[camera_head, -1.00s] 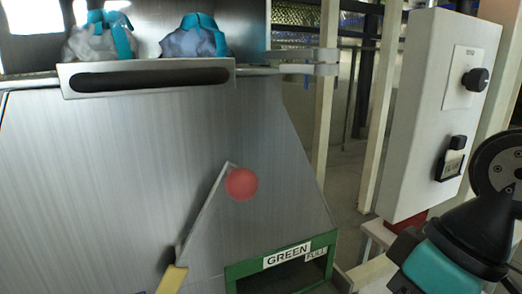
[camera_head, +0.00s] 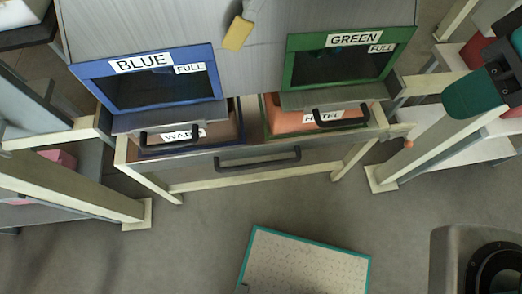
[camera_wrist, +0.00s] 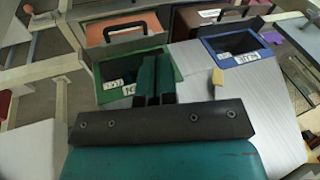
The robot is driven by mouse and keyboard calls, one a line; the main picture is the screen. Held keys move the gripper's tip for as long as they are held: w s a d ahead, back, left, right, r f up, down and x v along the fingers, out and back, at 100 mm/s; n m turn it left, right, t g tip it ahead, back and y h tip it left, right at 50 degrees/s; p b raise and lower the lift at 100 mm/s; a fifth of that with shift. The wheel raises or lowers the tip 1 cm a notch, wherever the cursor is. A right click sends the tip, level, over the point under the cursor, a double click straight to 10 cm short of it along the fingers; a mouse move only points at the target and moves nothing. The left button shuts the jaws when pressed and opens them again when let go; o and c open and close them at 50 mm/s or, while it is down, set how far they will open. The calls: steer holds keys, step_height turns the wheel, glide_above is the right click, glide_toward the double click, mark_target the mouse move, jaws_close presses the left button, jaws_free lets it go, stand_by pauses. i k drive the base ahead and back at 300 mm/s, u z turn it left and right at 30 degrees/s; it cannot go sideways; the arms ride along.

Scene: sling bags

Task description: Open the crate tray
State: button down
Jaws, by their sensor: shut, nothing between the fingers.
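The crate tray (camera_head: 210,163) is a pale-framed, grey-fronted unit below the two chutes in the head view, with a dark bar handle (camera_head: 257,159) on its front. A brown crate (camera_head: 228,128) labelled "WARD" and an orange crate (camera_head: 278,121), its label partly hidden, sit in it, mostly under the chutes. The orange crate also shows in the wrist view (camera_wrist: 122,28). My gripper (camera_wrist: 154,62) is shut and empty in the wrist view, in front of the green opening. In the head view my teal gripper housing (camera_head: 470,98) is at right, apart from the tray handle.
A blue chute opening (camera_head: 88,86) and a green chute opening (camera_head: 293,62), both marked "FULL", are above the crates. A yellow-tipped lever (camera_head: 237,33) hangs between them. Pale frames stand on both sides.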

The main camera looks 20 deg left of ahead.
mark_target(256, 139)
steer(key=z, duration=1.05)
steer(key=k, duration=1.3)
steer(key=u, duration=1.25)
